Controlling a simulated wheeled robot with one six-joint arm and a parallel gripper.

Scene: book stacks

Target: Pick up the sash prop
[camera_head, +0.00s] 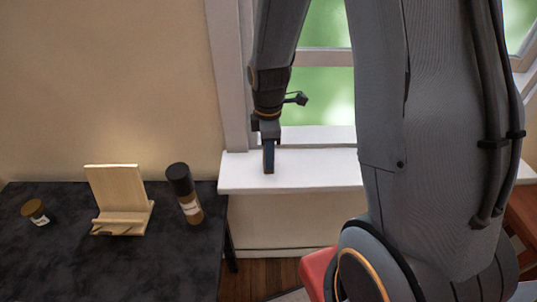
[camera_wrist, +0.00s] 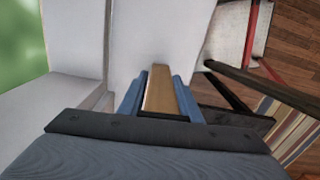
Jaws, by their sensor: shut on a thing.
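The sash prop (camera_wrist: 160,92) is a light brown wooden piece in the wrist view, held between the two blue fingers of my gripper (camera_wrist: 159,100). My gripper is shut on it. In the head view my gripper (camera_head: 268,158) points down at the white windowsill (camera_head: 312,178), in front of the window. The prop cannot be made out in the head view. I cannot tell whether it touches the sill.
A dark table (camera_head: 150,255) stands at the left. On it are a wooden stand (camera_head: 118,192), a dark-capped bottle (camera_head: 185,192) and a small jar (camera_head: 36,211). A red seat (camera_head: 316,272) is below the sill. The window frame (camera_head: 232,75) is close to my arm.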

